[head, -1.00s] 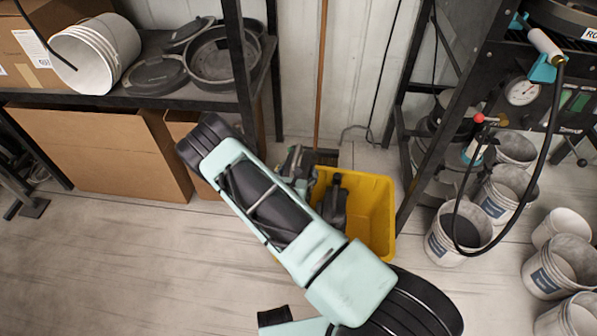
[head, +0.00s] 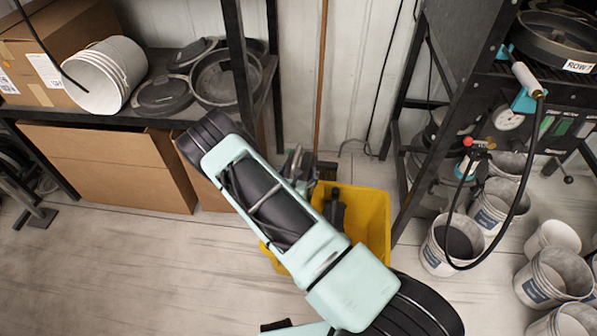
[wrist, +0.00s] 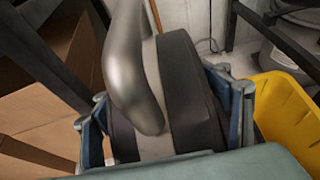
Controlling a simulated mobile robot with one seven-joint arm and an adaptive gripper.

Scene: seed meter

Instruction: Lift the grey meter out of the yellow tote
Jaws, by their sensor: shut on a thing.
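The yellow tote (head: 376,222) stands on the floor in the middle of the head view, partly behind my arm. It also shows at the right edge of the wrist view (wrist: 285,115). My gripper (wrist: 165,118) is shut on the grey meter (wrist: 187,85), a dark and light grey body with a curved metallic part in front. In the wrist view the fingers lie on both sides of it, and the tote wall is to its right. In the head view my gripper (head: 299,165) is at the tote's back left, largely hidden by my arm. The meter's underside is hidden.
A dark object (head: 335,208) stands inside the tote. A shelf post (head: 238,65) and cardboard boxes (head: 110,165) are on the left. A dark rack (head: 445,110) and several buckets (head: 452,240) are on the right. Bare floor lies at front left.

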